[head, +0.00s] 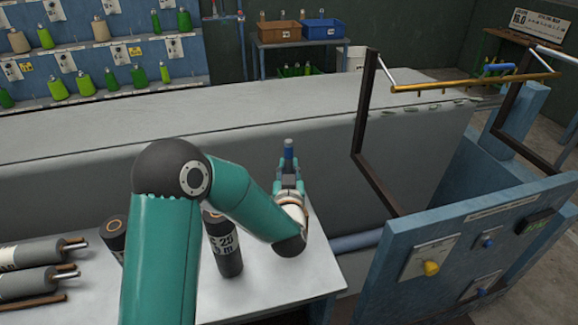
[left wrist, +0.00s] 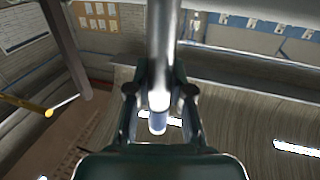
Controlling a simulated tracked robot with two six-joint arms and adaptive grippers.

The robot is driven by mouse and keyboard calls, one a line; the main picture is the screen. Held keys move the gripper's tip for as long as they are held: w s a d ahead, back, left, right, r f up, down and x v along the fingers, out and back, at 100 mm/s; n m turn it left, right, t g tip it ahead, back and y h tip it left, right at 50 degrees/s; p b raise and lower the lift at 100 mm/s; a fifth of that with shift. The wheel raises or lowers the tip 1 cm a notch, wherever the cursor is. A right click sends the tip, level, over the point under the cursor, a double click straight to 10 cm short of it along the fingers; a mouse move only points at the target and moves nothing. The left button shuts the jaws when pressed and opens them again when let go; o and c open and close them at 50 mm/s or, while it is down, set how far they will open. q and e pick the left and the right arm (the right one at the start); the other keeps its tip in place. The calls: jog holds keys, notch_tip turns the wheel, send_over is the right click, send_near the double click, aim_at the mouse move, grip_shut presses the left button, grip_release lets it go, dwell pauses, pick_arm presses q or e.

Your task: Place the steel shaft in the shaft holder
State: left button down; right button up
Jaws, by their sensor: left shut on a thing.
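My left gripper (head: 288,182) is raised above the far right part of the grey table (head: 305,275). In the left wrist view it is shut on the steel shaft (left wrist: 163,45), a bright rod with a blue end (left wrist: 157,121). In the head view only a short, blue-tipped piece of the shaft (head: 288,150) shows above the fingers; the rest is hidden by the gripper. I cannot tell which thing is the shaft holder. My right gripper is not in view.
Dark rolls with metal ends (head: 40,252) lie at the table's left. A dark labelled cylinder (head: 223,245) stands beside my forearm. A long grey bed (head: 90,185) runs behind. A blue control panel (head: 475,255) and a dark upright frame (head: 360,120) stand at right.

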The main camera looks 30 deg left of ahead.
pick_arm(q)
jog(key=shift+f+b, duration=0.2)
jog(key=shift+b, duration=0.1)
jog(key=c, duration=1)
grip_release()
jog(key=shift+c, duration=0.2)
jog(key=shift+r, duration=0.1)
jog(key=shift+r+p, duration=0.25)
jog(key=shift+p, duration=0.25)
jog(key=b+v, duration=0.4)
jog(key=v, duration=0.8)
jog(key=shift+f, duration=0.15)
